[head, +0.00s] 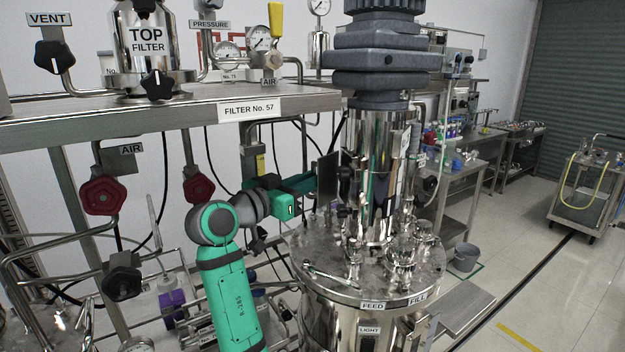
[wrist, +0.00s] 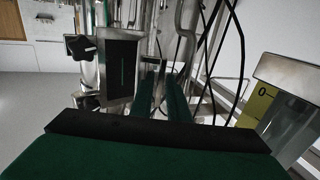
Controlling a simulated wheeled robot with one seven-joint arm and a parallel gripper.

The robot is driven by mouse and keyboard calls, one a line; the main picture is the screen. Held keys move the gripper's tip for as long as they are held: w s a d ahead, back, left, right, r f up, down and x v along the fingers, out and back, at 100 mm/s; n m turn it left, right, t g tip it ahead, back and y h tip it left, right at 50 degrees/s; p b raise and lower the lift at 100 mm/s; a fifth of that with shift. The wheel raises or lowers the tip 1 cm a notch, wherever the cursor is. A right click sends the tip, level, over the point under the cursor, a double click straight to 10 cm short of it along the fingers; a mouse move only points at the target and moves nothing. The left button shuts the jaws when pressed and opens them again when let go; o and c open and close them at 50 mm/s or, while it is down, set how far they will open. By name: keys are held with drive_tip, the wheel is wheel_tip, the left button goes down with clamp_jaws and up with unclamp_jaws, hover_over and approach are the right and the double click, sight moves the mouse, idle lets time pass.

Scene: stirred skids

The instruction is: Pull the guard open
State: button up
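The guard seems to be the dark flat panel (head: 328,180) standing upright at the left of the polished vessel column. In the wrist view the panel (wrist: 121,72) has a pale metal edge, with a small metal handle (wrist: 153,66) at its right side. My gripper (head: 312,183) reaches the panel from the left. In the wrist view its two dark green fingers (wrist: 161,90) are apart with a gap between them, tips close to the handle. Whether they touch the handle I cannot tell. Nothing is clearly held.
A steel shelf (head: 225,98) with filter and gauges runs above my arm. Red valve knobs (head: 102,195) and pipes hang at the left. The vessel lid (head: 340,278) with fittings lies below the guard. Black cables (wrist: 212,50) hang near the fingers. Open floor lies at the right.

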drive_tip(key=v, duration=0.9)
drive_tip(key=shift+s+a, duration=0.25)
drive_tip(key=shift+a, duration=0.05)
